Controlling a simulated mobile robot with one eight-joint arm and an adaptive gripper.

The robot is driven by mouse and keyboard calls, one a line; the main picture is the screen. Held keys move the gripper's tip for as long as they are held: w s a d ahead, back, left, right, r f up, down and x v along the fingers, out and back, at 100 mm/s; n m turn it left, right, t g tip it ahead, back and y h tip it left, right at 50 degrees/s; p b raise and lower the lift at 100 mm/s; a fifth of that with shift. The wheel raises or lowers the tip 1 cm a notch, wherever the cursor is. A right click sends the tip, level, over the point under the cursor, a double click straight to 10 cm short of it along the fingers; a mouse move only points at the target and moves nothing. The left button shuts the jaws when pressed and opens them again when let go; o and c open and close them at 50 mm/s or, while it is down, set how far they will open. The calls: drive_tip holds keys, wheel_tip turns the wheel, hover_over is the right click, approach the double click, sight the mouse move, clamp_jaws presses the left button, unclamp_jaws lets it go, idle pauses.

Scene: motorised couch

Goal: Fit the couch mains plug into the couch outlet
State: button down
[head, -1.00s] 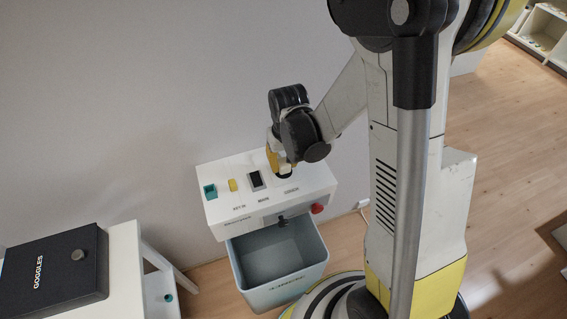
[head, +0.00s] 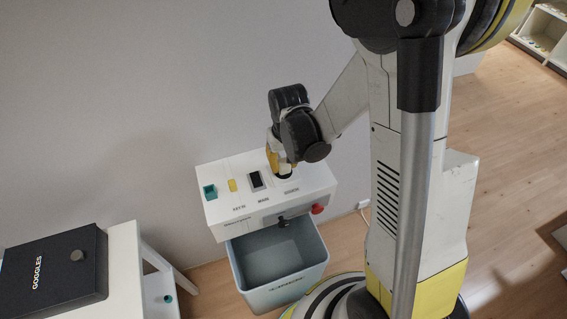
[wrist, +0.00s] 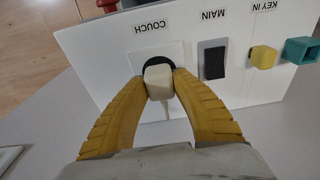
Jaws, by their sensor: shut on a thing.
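The couch mains plug (wrist: 158,88) is a small cream block with a pale cord below it in the wrist view. My gripper (wrist: 158,76) is shut on it, with a yellow finger on each side. The plug is right in front of the round black couch outlet (wrist: 153,60), under the label COUCH, and hides part of it. I cannot tell how deep the plug sits. In the head view my gripper (head: 279,162) points down at the right end of the white panel top (head: 219,173); the plug is hidden there.
Beside the outlet are a black MAIN switch (wrist: 214,60), a yellow key piece (wrist: 262,57) and a teal square socket (wrist: 300,50). A red button (head: 317,209) is on the panel front. Below stands a grey bin (head: 280,262). A GOGGLES box (head: 50,265) lies at left.

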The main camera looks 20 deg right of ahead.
drive_tip(key=shift+f+b, duration=0.55)
drive_tip(key=shift+f, duration=0.05)
drive_tip(key=c, duration=1)
unclamp_jaws()
drive_tip(key=shift+c, duration=0.2)
drive_tip(key=r, duration=0.4)
drive_tip(key=s+r, duration=0.1)
drive_tip(key=r, duration=0.7)
drive_tip(key=shift+s, duration=0.25)
drive_tip(key=s+r+t, duration=0.5)
drive_tip(key=s+r, duration=0.3)
drive_tip(key=s, duration=0.3)
drive_tip(key=shift+r+t, duration=0.4)
